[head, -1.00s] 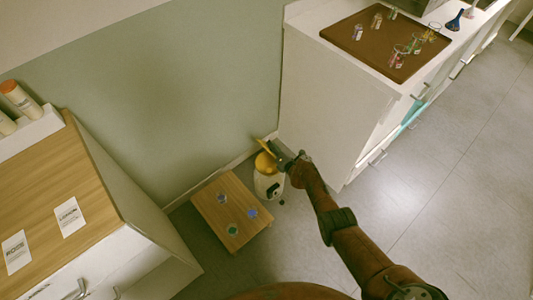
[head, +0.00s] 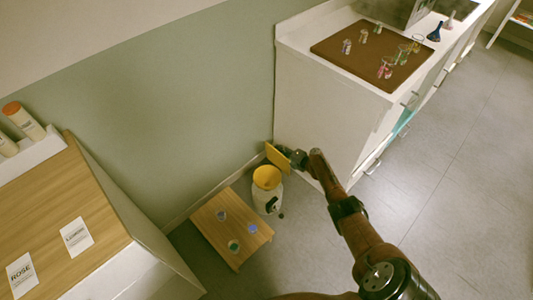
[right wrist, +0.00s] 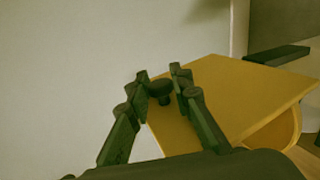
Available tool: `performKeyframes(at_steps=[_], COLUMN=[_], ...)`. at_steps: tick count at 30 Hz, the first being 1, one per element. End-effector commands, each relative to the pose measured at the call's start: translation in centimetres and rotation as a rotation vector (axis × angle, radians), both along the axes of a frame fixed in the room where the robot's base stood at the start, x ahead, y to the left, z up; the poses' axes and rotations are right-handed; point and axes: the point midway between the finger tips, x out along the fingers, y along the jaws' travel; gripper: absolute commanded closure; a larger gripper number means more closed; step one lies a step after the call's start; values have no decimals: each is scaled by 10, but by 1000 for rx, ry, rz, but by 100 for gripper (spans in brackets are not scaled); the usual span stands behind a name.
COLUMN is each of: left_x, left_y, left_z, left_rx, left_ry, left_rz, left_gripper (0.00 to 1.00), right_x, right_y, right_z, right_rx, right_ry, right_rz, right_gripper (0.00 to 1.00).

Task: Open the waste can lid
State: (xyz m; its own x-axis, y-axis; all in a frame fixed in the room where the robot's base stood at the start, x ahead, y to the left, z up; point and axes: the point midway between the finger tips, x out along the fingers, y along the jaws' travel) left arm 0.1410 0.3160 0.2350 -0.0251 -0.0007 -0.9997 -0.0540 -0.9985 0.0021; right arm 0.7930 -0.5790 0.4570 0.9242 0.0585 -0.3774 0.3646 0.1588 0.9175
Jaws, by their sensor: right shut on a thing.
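The waste can (head: 266,203) is white with a yellow rim and stands on the floor by the wall. Its yellow lid (head: 278,157) is raised and tilted up behind the opening, and the yellow inside shows. My right gripper (head: 293,156) is at the lid's right side. In the right wrist view the lid (right wrist: 245,92) fills the right half, and my gripper's fingers (right wrist: 160,80) are shut on its dark knob (right wrist: 160,89). Part of the can's yellow rim (right wrist: 280,135) shows below the lid. My left gripper is not in view.
A low wooden stand (head: 215,238) with several small coloured items is left of the can. A white cabinet (head: 318,125) with a brown tray (head: 350,60) of glassware stands close on the right. A wooden-topped counter (head: 40,205) is at left. Floor at right is clear.

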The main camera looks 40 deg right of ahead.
Motion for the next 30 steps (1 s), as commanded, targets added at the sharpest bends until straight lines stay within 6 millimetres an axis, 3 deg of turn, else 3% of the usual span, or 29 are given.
performKeyframes(at_steps=[14,15,22,30], left_x=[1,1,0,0], left_y=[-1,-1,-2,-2], left_z=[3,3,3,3], left_rx=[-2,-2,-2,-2], left_ry=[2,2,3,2], left_rz=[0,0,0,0], left_gripper=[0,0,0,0], right_x=[-9,-9,-7,-6], right_y=[-10,-10,-9,-9], right_z=[-3,-3,-2,-1], right_rx=[15,15,15,17], right_ry=[9,9,7,5], right_rz=[-7,-7,-6,-6], right_gripper=[100,79,63,63])
